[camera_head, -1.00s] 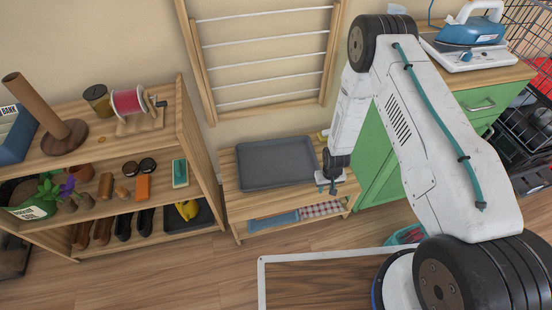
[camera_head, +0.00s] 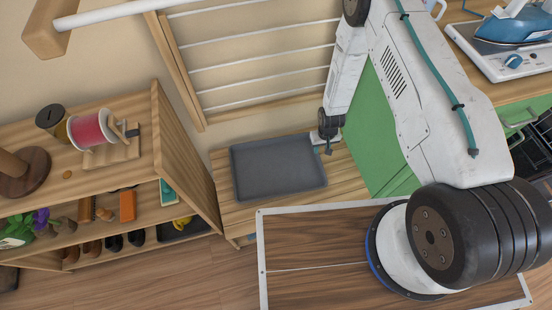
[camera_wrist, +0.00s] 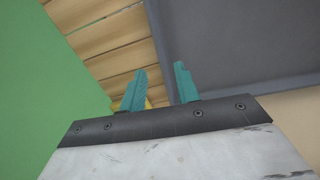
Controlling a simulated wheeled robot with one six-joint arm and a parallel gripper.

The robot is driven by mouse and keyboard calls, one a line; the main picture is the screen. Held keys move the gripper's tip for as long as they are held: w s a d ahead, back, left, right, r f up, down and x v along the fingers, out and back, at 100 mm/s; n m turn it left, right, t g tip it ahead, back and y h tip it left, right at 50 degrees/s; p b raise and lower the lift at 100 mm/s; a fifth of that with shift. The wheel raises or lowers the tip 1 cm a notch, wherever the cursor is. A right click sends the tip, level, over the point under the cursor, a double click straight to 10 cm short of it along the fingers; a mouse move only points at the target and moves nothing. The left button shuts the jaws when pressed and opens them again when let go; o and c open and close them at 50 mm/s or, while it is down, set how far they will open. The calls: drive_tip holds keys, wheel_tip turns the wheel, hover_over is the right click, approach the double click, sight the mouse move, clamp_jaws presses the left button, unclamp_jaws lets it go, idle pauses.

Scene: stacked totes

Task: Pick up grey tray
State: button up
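The grey tray (camera_head: 277,168) is shallow and rectangular, with a raised rim. It lies flat and empty on top of a low wooden bench. My gripper (camera_head: 325,147) is at the tray's right side, close to its upper right corner. In the wrist view the tray (camera_wrist: 240,45) fills the upper right. The two teal fingers of my gripper (camera_wrist: 161,88) stand apart there with a gap between them, and nothing is held. The right finger appears near the tray's rim; I cannot tell whether it touches.
The wooden bench (camera_head: 236,213) stands between a left shelf (camera_head: 185,140) full of items and a green cabinet (camera_head: 385,140) close on the right. A yellow thing (camera_wrist: 122,104) shows behind the fingers. A drying rack (camera_head: 255,60) hangs on the wall above.

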wheel_tip(320, 180, down, 8)
drive_tip(key=shift+s+a+r, duration=0.15)
drive_tip(key=shift+r, duration=0.1)
clamp_jaws()
